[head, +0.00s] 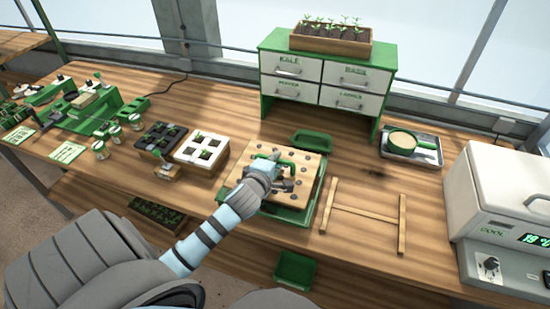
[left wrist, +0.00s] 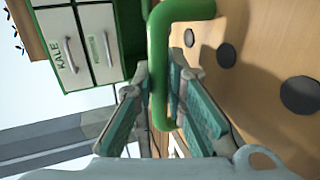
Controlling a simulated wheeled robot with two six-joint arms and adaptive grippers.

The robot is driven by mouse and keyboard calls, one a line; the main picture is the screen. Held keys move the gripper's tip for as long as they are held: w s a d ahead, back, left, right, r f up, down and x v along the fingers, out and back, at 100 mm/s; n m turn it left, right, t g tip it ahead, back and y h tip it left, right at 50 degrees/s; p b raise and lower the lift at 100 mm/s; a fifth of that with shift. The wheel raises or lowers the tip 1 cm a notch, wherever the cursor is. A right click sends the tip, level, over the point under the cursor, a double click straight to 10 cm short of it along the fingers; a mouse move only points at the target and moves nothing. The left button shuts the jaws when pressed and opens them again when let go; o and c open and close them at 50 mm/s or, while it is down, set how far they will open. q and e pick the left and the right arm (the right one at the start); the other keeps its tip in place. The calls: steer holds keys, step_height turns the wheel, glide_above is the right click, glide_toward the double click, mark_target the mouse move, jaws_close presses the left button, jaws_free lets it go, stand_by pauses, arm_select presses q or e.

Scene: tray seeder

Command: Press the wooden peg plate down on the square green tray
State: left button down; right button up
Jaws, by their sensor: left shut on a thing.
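The wooden peg plate (head: 239,183), with dark round spots on its face, lies over the square green tray (head: 313,202). The tray's green rim shows along the plate's right and front sides. I cannot tell whether the plate rests on the tray or is just above it. My left gripper (head: 272,176) is over the plate's middle. In the left wrist view, my left gripper (left wrist: 164,88) is shut on the plate's green handle (left wrist: 158,55), one finger on each side. Part of the plate is hidden behind my gripper. My right gripper is not in view.
A wooden H-shaped frame (head: 365,213) lies right of the tray. A small green tray (head: 311,141) sits behind it. Black (head: 160,140) and white (head: 201,150) cell trays stand to the left. A drawer cabinet (head: 327,80) is at the back, a cooler box (head: 500,200) at right.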

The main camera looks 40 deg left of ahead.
arm_select(q)
steer(key=shift+r+p, duration=2.6)
steer(key=shift+r, duration=0.75)
steer(key=shift+f, duration=0.1)
